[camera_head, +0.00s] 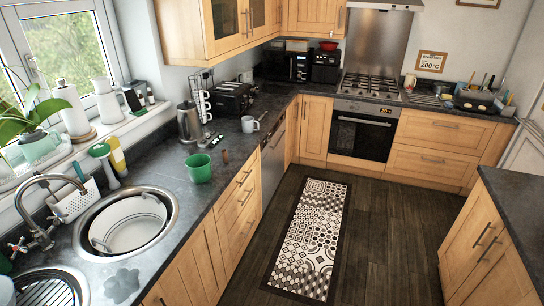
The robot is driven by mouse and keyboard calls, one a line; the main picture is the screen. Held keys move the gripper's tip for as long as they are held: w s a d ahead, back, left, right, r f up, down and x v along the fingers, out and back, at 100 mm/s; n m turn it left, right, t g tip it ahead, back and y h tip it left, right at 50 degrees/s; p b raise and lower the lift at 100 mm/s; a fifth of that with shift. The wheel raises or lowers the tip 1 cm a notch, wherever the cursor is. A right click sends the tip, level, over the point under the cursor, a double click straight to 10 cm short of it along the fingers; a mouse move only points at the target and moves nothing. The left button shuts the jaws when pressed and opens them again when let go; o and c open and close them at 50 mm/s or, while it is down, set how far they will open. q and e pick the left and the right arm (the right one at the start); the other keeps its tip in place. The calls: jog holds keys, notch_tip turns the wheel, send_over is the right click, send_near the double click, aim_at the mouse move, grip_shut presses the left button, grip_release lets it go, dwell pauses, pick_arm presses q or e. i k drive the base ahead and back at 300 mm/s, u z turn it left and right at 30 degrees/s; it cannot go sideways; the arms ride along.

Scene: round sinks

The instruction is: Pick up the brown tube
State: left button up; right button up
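A small brown tube (225,156) stands on the dark worktop (165,165), close to its front edge. It looks upright. It is just to the right of a green cup (199,168), with a small gap between them. Neither my left nor my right gripper shows in the head view. Nothing covers the tube.
Small items (209,140) lie behind the tube, with a white mug (249,124) farther back near the edge. A round sink (128,222) holding a white dish is nearer. The floor beside the patterned rug (310,240) is clear.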

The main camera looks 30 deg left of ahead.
aim_at(223, 152)
jog(key=z, duration=0.05)
jog(key=i, duration=1.2)
jog(key=z, duration=0.05)
